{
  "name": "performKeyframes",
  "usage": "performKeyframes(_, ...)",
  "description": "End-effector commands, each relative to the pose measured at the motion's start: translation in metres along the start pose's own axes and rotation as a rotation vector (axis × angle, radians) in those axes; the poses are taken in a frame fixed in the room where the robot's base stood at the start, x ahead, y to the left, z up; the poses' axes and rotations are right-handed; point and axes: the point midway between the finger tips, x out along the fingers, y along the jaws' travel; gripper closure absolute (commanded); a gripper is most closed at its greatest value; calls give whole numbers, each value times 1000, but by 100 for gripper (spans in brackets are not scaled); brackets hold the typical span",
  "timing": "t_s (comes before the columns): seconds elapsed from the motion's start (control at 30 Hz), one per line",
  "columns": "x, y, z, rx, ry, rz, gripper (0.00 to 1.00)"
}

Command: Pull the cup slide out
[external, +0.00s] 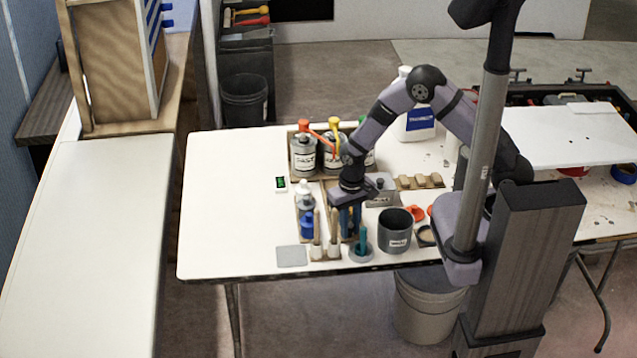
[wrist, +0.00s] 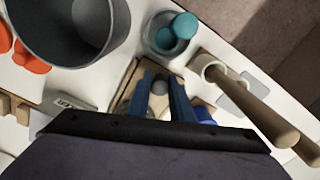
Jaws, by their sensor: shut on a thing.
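My gripper (external: 350,228) points down at the front part of the white table. In the wrist view, my blue fingers (wrist: 160,92) are closed on a small round grey knob (wrist: 159,87). The knob sits at a light wooden part (wrist: 122,88), which seems to be the cup slide. My fingers and wrist hide most of this part. In the external view the arm covers the knob, and I cannot tell how far out the slide is.
A dark grey cup (external: 396,232) stands right of my gripper. Bottles in a wooden tray (external: 303,155) stand behind.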

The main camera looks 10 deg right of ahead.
Motion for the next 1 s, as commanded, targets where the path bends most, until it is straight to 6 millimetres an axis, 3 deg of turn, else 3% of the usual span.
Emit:
performKeyframes(0.23,-1,1,-3,0,7,-2,100)
performKeyframes(0.27,-1,1,-4,0,7,-2,73)
performKeyframes(0.3,-1,1,-4,0,7,-2,63)
performKeyframes(0.33,-1,1,-3,0,7,-2,61)
performKeyframes(0.73,-5,0,-3,0,6,-2,61)
performKeyframes(1.0,-32,0,-4,0,9,-4,61)
